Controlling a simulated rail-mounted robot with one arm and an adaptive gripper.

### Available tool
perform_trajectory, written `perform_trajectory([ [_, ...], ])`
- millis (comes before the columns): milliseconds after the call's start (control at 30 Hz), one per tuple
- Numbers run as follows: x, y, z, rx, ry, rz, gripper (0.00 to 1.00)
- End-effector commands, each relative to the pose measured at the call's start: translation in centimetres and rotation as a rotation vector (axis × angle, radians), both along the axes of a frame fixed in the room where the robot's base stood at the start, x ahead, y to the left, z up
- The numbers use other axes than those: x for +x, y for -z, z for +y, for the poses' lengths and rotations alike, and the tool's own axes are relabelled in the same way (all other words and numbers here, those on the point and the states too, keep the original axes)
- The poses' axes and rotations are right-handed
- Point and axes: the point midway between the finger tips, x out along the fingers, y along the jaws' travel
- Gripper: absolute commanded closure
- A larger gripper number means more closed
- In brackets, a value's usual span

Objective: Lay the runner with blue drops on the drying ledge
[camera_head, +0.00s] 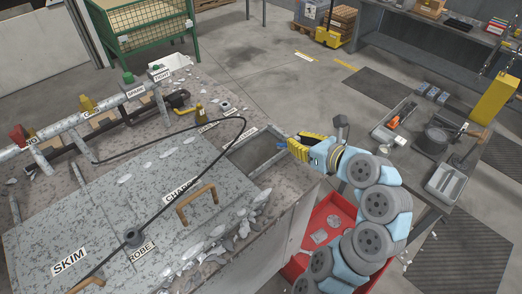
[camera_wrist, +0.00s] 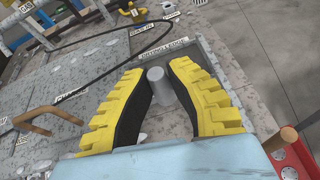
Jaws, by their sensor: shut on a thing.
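My gripper (camera_head: 294,146) has yellow jaws with black pads. In the wrist view my gripper (camera_wrist: 157,78) is shut on a plain grey cylindrical end (camera_wrist: 158,90), apparently part of the runner. Most of the held piece is hidden by the jaws. In the head view a small blue bit (camera_head: 281,147) shows at the jaw tips; I cannot tell whether it is a drop. The drying ledge (camera_head: 262,170) is a framed recess at the right edge of the furnace top, just left of the jaws. Its label (camera_wrist: 163,51) shows in the wrist view beyond the jaws.
A black cable (camera_head: 180,128) loops over the furnace top near the ledge. A handled cover (camera_head: 196,200) lies left of it. Metal scraps (camera_head: 240,226) line the front edge. A red bin (camera_head: 325,222) stands below my arm. A tool bench (camera_head: 432,150) is at right.

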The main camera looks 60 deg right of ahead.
Motion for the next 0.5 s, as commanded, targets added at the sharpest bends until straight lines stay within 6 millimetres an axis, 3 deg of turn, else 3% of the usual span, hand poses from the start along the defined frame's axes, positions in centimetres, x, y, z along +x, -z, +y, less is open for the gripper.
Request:
perform_trajectory([
  [500,4.9,2.3,-2.4,0.0,-0.004,0.003,1.0],
])
